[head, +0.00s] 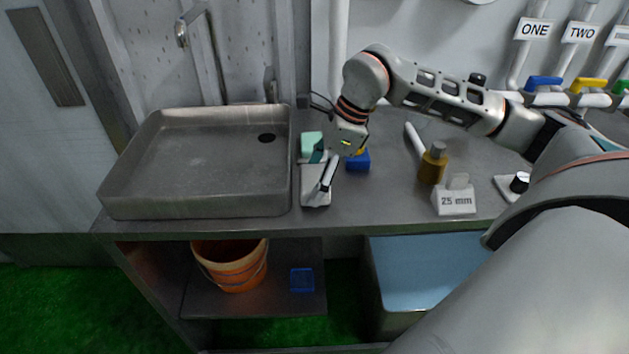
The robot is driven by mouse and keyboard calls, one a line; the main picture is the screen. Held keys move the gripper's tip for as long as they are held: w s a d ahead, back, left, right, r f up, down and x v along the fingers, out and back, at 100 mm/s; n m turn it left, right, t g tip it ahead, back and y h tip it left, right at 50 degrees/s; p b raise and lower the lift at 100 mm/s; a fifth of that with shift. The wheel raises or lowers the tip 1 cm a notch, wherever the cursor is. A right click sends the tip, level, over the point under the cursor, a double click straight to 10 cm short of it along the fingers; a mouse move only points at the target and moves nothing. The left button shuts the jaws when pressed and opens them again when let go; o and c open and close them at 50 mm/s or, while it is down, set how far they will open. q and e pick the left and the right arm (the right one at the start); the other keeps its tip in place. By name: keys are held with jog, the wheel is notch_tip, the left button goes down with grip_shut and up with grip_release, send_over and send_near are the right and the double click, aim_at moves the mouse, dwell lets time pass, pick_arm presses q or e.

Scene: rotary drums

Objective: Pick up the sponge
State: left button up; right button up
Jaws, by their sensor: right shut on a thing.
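A mint-green block (311,143), which looks like the sponge, is at the back of a small pale tray (315,198) just right of the sink. My right gripper (322,165) reaches down and left over this tray. Its fingers are at the block's front right side and it is shut on the block. The gripper hides part of the block, and I cannot tell whether the block is clear of the tray. My left gripper is not in view.
A steel sink (200,165) fills the counter's left. A blue item (358,161) with some yellow sits close right of my gripper. A brown bottle (432,165) and a "25 mm" sign (456,200) stand farther right. An orange bucket (235,266) is below.

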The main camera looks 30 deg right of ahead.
aim_at(315, 177)
notch_tip(315, 177, up, 19)
jog(key=p, duration=0.2)
jog(key=shift+r, duration=0.15)
